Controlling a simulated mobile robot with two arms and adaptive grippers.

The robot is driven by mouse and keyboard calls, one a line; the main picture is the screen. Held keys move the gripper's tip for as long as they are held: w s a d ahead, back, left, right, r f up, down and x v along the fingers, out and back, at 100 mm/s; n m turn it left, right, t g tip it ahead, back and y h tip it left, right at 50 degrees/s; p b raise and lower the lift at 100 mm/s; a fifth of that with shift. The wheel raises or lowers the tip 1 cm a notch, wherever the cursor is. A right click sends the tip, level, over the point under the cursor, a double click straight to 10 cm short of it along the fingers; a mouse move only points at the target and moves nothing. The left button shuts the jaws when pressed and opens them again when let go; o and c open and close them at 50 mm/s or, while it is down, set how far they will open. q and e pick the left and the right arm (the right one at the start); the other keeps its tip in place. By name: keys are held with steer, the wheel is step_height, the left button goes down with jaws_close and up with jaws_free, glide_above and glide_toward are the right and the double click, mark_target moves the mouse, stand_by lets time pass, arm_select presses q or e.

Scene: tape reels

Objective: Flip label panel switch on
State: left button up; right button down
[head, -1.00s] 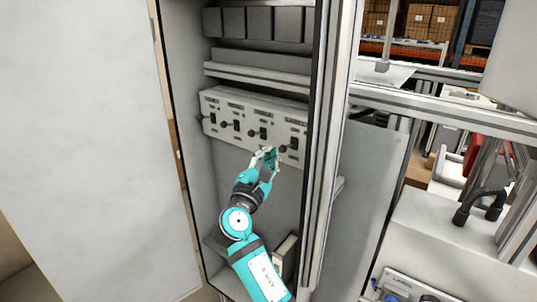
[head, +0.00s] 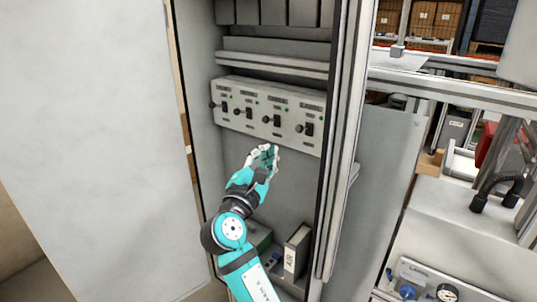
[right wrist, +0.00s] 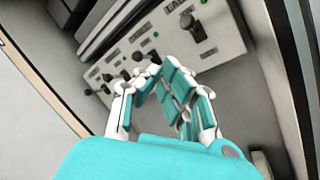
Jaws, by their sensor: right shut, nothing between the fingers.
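The switch panel (head: 265,115) is a light grey strip inside the open cabinet, with several black toggle switches and round knobs in a row. The rightmost switch (head: 309,129) shows in the right wrist view (right wrist: 198,32) under lettering that seems to begin "LABE"; whether its lever is up or down I cannot tell. My right gripper (head: 264,158) is shut and empty, below the panel and left of that switch, apart from it. In the right wrist view its fingers (right wrist: 158,92) cover part of the panel's lower edge. My left gripper is not in view.
The open cabinet door (head: 95,140) stands at left and a metal frame post (head: 345,130) at right, bounding the opening. A binder-like box (head: 297,252) stands on the cabinet floor. The back wall below the panel is bare.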

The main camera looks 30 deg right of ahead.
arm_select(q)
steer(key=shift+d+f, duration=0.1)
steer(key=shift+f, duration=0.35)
arm_select(e)
steer(key=shift+s+a+r, duration=0.1)
steer(key=shift+s+a, duration=0.15)
steer(key=shift+a, duration=0.35)
steer(key=shift+s+a+r, duration=0.1)
steer(key=shift+s+a, duration=0.15)
steer(key=shift+a, duration=0.35)
